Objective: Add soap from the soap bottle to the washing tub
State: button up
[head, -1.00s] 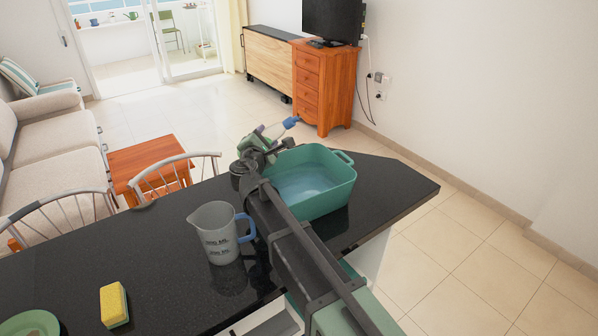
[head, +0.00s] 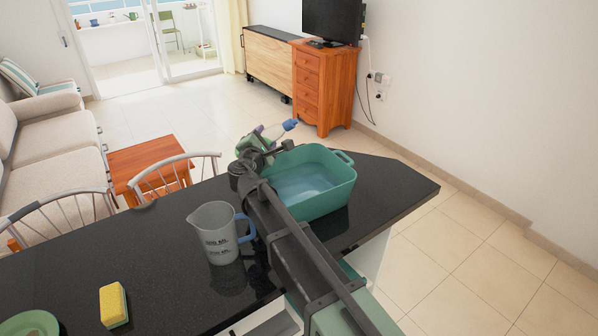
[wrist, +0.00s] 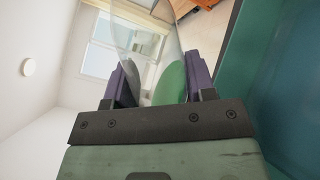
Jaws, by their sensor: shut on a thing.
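The washing tub (head: 328,202) is a teal rectangular basin with handles, standing on the dark counter near its right end, with pale blue water (head: 300,184) in it. My gripper (head: 258,138) is above the tub's far left corner, shut on the soap bottle. The bottle is tilted well over, with its blue cap (head: 290,124) pointing right and slightly up, above the tub's far rim. The gripper and arm hide most of its body. In the wrist view, the clear and green bottle (wrist: 172,82) sits between my purple fingers (wrist: 160,78). No flowing soap is visible.
A measuring jug (head: 218,240) with a blue handle stands left of my arm. A yellow sponge (head: 114,304) and a green plate (head: 30,323) lie at the near left. Chairs (head: 178,172) stand behind the counter. The counter's middle left is clear.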

jog(key=shift+w+a+f+m+b, duration=0.1)
jog(key=shift+a+f+m+b, duration=0.3)
jog(key=shift+f+m+b, duration=0.35)
jog(key=shift+w+a+f+m+b, duration=0.1)
jog(key=shift+a+f+m+b, duration=0.25)
jog(key=shift+f+m+b, duration=0.4)
dwell(3.2)
jog(key=shift+a+r+m+p, duration=0.15)
jog(key=shift+r+m+p, duration=0.2)
jog(key=shift+m, duration=0.85)
dwell(2.1)
